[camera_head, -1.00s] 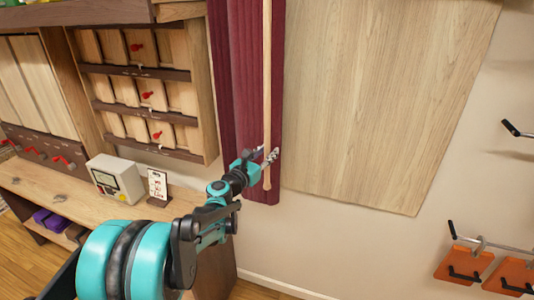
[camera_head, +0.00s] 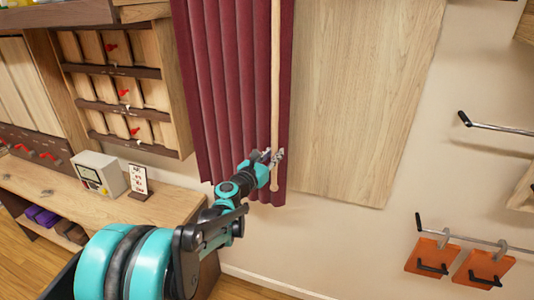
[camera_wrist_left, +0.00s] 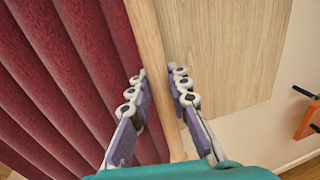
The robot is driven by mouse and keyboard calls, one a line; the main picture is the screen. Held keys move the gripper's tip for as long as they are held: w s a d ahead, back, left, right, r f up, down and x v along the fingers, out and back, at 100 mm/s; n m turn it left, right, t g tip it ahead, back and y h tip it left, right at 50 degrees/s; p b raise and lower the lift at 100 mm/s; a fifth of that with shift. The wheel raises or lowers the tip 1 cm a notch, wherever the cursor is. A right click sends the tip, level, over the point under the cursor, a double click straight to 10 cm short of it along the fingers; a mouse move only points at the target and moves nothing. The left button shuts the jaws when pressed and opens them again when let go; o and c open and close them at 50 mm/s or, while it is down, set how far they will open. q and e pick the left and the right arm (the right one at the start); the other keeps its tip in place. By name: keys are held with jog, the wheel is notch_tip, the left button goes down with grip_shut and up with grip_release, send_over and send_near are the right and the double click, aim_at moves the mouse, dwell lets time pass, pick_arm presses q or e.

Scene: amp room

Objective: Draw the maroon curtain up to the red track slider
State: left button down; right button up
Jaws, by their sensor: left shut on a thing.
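The maroon curtain (camera_head: 228,90) hangs in vertical folds left of the wooden panel; it also fills the left of the left wrist view (camera_wrist_left: 60,80). A pale wooden rod (camera_head: 275,70) hangs along its right edge. My left gripper (camera_head: 272,158) is shut on the rod near its lower end. In the left wrist view the rod (camera_wrist_left: 146,38) runs between the two fingers (camera_wrist_left: 160,95). The red track slider and the curtain's top are out of view. My right gripper is not in view.
A wooden panel (camera_head: 365,90) covers the wall right of the curtain. Farther right are black-tipped hooks (camera_head: 495,127) and orange pieces (camera_head: 432,255) on a rail. At left stand a bench (camera_head: 60,185), a grey box (camera_head: 98,175) and a small card (camera_head: 138,180).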

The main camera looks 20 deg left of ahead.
pick_arm(q)
jog(key=d, duration=1.1)
jog(key=shift+w+d, duration=0.2)
jog(key=shift+d, duration=0.1)
jog(key=c, duration=1.4)
grip_release()
jog(key=s, duration=0.4)
jog(key=s+a, duration=0.1)
jog(key=s, duration=0.3)
jog(key=s+a, duration=0.1)
jog(key=s, duration=0.3)
jog(key=shift+w, duration=0.1)
